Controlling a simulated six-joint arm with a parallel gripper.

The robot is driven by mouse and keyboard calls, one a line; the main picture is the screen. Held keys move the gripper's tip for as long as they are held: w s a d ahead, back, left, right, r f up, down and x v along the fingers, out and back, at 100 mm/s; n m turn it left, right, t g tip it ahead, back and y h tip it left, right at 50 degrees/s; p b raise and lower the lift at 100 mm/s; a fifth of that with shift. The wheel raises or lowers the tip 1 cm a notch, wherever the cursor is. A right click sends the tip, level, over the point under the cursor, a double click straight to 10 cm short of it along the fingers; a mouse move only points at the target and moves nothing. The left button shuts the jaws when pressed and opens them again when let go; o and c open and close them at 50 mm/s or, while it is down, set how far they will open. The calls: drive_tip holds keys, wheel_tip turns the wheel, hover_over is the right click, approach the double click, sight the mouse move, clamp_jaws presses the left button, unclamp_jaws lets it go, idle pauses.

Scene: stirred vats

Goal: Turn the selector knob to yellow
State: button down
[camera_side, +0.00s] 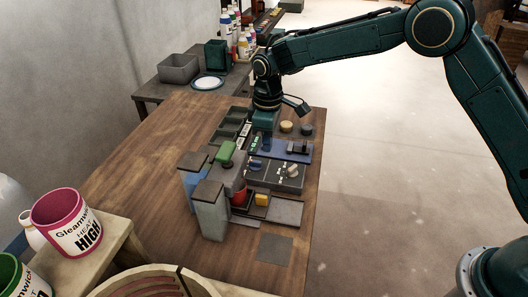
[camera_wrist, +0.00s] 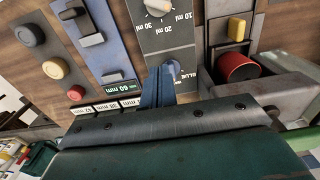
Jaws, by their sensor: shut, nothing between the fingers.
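The selector knob (camera_wrist: 172,68) is a small blue knob on a dark grey panel; lettering beside it partly reads "BLUE". It also shows in the side view (camera_side: 255,164). My gripper (camera_wrist: 158,76) is shut and empty, its blue fingers just beside the knob in the wrist view; I cannot tell whether they touch it. In the side view my gripper (camera_side: 264,142) points down at the panel's back edge. The fingers and gripper body hide part of the panel and its labels, and I cannot read the knob's exact setting.
A white dial (camera_wrist: 158,7) marked in ml shares the panel. Beside it lies a blue slider panel (camera_side: 275,150) marked in mm, with yellow (camera_side: 286,126) and dark (camera_side: 307,129) round knobs behind. A red cylinder (camera_wrist: 237,66) and yellow block (camera_wrist: 237,29) stand opposite. Bare tabletop (camera_side: 140,155) lies left.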

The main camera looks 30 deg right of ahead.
drive_tip(key=shift+f, duration=2.1)
drive_tip(key=shift+w+a, duration=0.1)
drive_tip(key=shift+a, duration=0.2)
drive_tip(key=shift+s+a, duration=0.6)
drive_tip(key=shift+s, duration=0.15)
drive_tip(key=shift+s+d, duration=0.2)
drive_tip(key=shift+s, duration=0.15)
drive_tip(key=shift+r, duration=0.1)
drive_tip(key=shift+r, duration=2.95)
